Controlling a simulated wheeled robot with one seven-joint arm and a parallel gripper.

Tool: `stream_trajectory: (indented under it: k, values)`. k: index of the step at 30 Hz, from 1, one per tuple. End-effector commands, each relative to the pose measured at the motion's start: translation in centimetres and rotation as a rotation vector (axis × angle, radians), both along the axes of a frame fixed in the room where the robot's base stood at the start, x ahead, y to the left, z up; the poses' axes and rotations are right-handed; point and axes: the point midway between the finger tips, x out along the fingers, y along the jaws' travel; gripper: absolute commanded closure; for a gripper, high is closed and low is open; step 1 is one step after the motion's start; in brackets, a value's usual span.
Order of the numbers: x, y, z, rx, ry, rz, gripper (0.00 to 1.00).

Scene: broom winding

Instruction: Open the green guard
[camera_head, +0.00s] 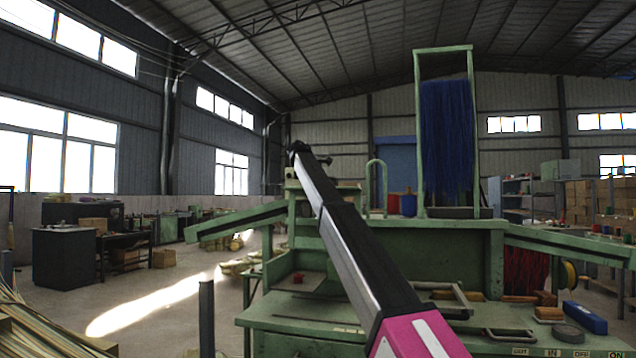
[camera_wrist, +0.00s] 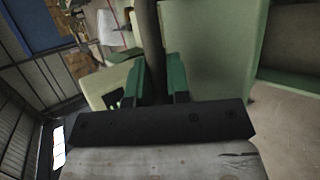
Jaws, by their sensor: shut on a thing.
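In the wrist view, my gripper (camera_wrist: 157,82) has two green fingers shut on an upright dark bar (camera_wrist: 151,35). Pale green panels (camera_wrist: 212,45) stand right behind and to the right of the fingers. I take them for part of the green guard, but its outline is not clear. In the head view, my arm reaches away over the green machine (camera_head: 450,240), and its far end is at the machine's left part, by a narrow green upright. The arm hides much of that part, and the fingers and the held bar cannot be made out there.
A blue box (camera_head: 584,317) and wooden blocks lie on the bench at the right. A dark post (camera_head: 206,318) stands at the left. Open floor lies further left.

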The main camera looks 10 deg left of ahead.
Motion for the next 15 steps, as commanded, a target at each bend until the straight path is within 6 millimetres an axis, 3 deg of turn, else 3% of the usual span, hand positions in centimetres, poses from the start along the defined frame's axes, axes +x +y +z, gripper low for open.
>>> stream_trajectory:
  k: [6,15]
  values:
    - [1.23,-0.08,0.03,0.004,-0.002,-0.005,1.0]
    - [1.43,-0.13,-0.01,0.004,-0.002,-0.005,1.0]
